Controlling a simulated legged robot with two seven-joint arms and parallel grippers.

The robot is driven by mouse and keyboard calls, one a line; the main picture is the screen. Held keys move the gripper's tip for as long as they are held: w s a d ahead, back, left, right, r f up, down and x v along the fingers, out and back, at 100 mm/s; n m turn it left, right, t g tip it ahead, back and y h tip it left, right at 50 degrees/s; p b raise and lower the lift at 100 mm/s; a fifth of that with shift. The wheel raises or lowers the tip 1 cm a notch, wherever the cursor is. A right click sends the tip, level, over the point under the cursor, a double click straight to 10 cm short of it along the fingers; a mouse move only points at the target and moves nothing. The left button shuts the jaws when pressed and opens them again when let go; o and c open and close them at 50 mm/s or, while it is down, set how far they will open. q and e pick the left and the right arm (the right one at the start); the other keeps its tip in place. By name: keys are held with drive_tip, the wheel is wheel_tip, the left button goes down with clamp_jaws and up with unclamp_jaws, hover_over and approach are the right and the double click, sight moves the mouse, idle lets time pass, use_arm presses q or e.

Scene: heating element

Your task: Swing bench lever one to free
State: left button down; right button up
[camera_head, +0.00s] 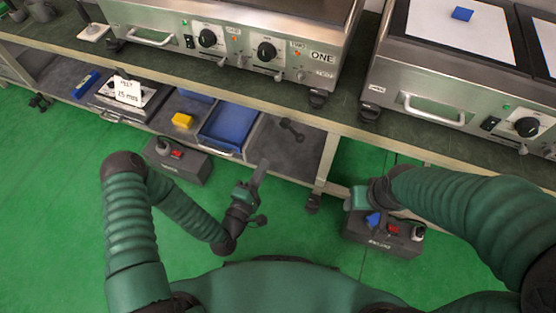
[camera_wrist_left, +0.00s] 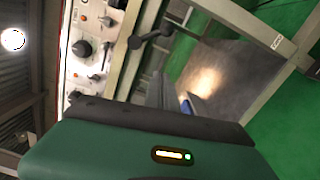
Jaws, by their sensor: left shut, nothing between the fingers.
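A dark lever (camera_head: 291,130) with a rounded knob at each end shows below the bench edge, under the unit marked ONE. It also shows in the left wrist view (camera_wrist_left: 151,40), beyond my fingers. My left gripper (camera_head: 262,166) is shut and empty, in front of the lower shelf, below and left of the lever in the head view and apart from it. Its closed fingers show in the left wrist view (camera_wrist_left: 160,92). My right gripper (camera_head: 357,198) is low at the right, by a dark box; its fingers cannot be made out.
The steel unit ONE (camera_head: 322,57) with knobs stands on the bench (camera_head: 340,120); another unit (camera_head: 455,92) stands right. Dark boxes (camera_head: 178,166) (camera_head: 383,237) stand on the clear green floor.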

sight(295, 133)
use_arm(q)
drive_tip(key=w+d+r+b, duration=0.1)
drive_tip(key=w+d+b, duration=0.3)
drive_tip(key=w+d, duration=0.3)
drive_tip(key=shift+b+x, duration=0.35)
drive_tip(key=shift+x, duration=0.4)
drive_tip(key=shift+a, duration=0.1)
drive_tip(key=n+p, duration=0.1)
drive_tip(key=d+n, duration=0.1)
drive_tip(key=n, duration=0.1)
drive_tip(key=shift+s+d+r+p, duration=0.2)
drive_tip(key=shift+d+r+p, duration=0.05)
drive_tip(key=shift+r+p, duration=0.15)
